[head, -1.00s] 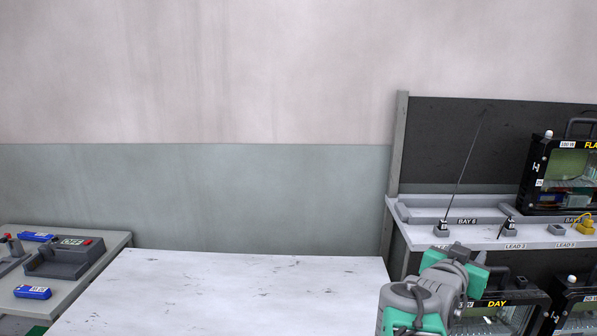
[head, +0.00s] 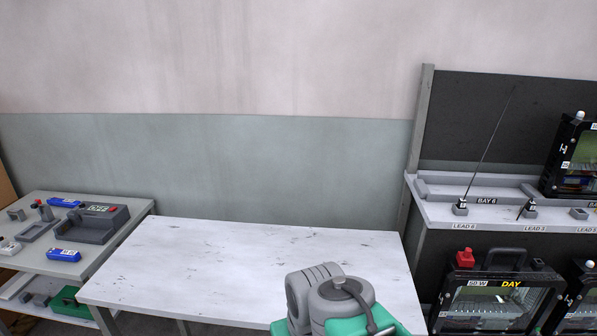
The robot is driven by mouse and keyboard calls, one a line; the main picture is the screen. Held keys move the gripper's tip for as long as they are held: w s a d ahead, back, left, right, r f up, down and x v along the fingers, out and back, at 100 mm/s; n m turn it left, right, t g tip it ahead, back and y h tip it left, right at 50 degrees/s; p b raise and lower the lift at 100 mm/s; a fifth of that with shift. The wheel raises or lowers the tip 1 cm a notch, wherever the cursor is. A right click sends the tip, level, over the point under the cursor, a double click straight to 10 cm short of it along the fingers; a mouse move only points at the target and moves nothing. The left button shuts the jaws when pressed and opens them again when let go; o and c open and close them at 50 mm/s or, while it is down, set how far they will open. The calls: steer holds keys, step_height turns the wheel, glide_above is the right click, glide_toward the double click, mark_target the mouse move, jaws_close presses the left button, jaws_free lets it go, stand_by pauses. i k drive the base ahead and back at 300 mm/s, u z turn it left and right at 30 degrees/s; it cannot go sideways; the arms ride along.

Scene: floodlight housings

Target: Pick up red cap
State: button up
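A red cap (head: 465,258) sits on the top left corner of the black floodlight housing marked DAY (head: 497,304), at the lower right of the head view. My arm shows at the bottom middle as grey and green links. The fingers of my gripper do not show, so its opening is hidden. The arm links are left of the DAY housing and apart from the red cap in the picture.
A white table (head: 240,245) is bare in the middle. A grey bench (head: 40,265) at left bears a dark OFF box (head: 85,225) and blue blocks (head: 64,254). A grey shelf (head: 440,213) at right carries lead sockets and another housing (head: 572,160).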

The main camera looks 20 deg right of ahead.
mark_target(465, 259)
steer(key=z, duration=1.25)
steer(key=k, duration=0.85)
steer(key=z, duration=0.6)
steer(key=i, duration=0.5)
